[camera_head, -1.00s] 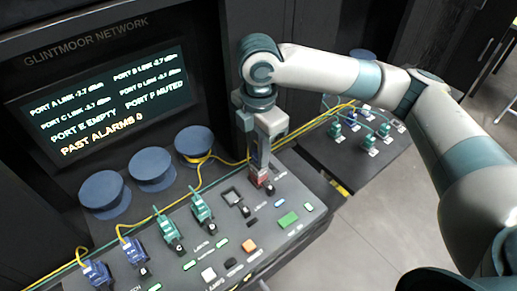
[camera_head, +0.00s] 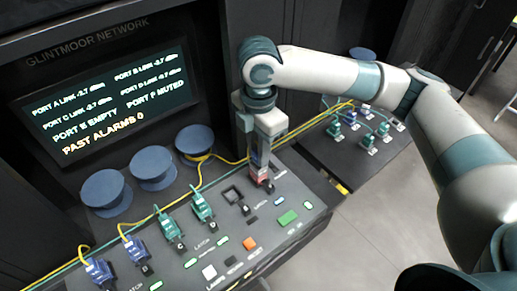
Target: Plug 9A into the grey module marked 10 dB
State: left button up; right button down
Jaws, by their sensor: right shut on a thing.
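My right gripper (camera_head: 260,163) points down at the back right of the sloping panel. It is shut on a small reddish piece (camera_head: 262,176) at the panel surface, mostly hidden by the fingers. Several green and blue plugs (camera_head: 368,141) with thin cords sit on the side shelf at the right. Their labels are too small to read, so I cannot tell which is 9A. I cannot make out a grey module marked 10 dB. My left gripper is not in view.
Green plugs (camera_head: 203,205) and blue plugs (camera_head: 136,250) stand in a row on the panel (camera_head: 290,245), near a square dark socket (camera_head: 236,196) and coloured buttons. Yellow cords run behind. A screen (camera_head: 105,100) reads "PORT E EMPTY" and "PAST ALARMS 0". Blue round spools (camera_head: 152,167) stand below it.

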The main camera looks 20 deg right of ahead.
jog(key=shift+f, duration=0.45)
jog(key=c, duration=1.5)
grip_release()
jog(key=shift+o, duration=0.2)
jog(key=shift+r, duration=0.1)
notch_tip(320, 180, up, 17)
jog(key=b, duration=0.3)
jog(key=shift+r, duration=0.15)
